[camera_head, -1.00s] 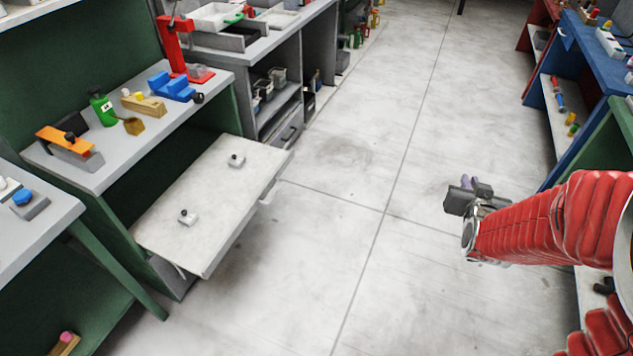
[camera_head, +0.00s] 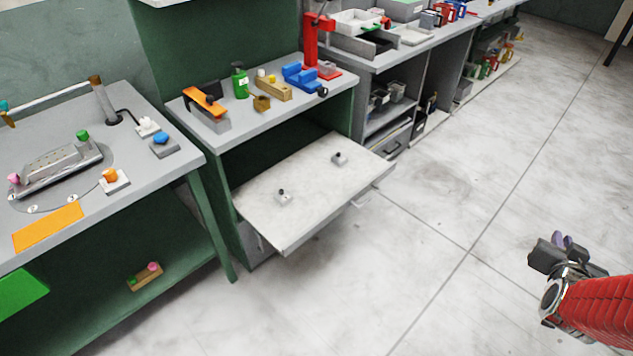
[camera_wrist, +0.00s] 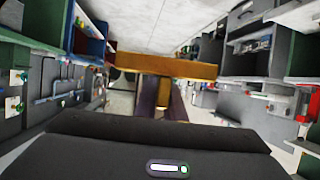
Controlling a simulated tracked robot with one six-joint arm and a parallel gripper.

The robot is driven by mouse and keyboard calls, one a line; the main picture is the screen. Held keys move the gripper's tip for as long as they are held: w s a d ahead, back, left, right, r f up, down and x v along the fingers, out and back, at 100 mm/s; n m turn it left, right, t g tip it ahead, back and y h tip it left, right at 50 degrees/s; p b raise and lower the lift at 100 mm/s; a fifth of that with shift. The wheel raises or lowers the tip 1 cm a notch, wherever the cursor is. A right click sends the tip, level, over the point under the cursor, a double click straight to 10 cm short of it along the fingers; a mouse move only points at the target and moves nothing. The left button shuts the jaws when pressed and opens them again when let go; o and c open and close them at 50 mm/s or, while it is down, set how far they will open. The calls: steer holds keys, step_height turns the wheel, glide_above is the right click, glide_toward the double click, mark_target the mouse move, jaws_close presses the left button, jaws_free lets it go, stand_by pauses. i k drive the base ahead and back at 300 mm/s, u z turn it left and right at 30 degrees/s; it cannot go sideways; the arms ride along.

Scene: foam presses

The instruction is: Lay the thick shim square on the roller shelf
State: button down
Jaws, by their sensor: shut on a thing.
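My gripper (camera_head: 563,246) is at the right of the head view, over open floor and well away from the benches. It is shut on a brownish-orange flat bar, which I take as the thick shim (camera_wrist: 165,68); it lies crosswise at the fingertips in the wrist view. In the head view the shim is hard to make out. A pale pulled-out shelf (camera_head: 318,185) juts from the green bench, with two small knobbed pieces on it. I take it as the roller shelf, but no rollers can be made out.
The green bench top (camera_head: 215,140) holds an orange-topped block, a green bottle and a blue vise (camera_head: 303,78). A nearer bench (camera_head: 180,150) stands at left with a round fixture. A red press (camera_head: 312,45) stands behind. Floor (camera_head: 440,270) between shelf and gripper is clear.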

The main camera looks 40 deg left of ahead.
mark_target(313, 180)
steer(key=u, duration=0.45)
steer(key=i, duration=0.85)
steer(key=u, duration=0.95)
steer(key=i, duration=0.4)
steer(key=u, duration=0.7)
steer(key=i, duration=0.7)
steer(key=u, duration=0.5)
steer(key=k, duration=0.8)
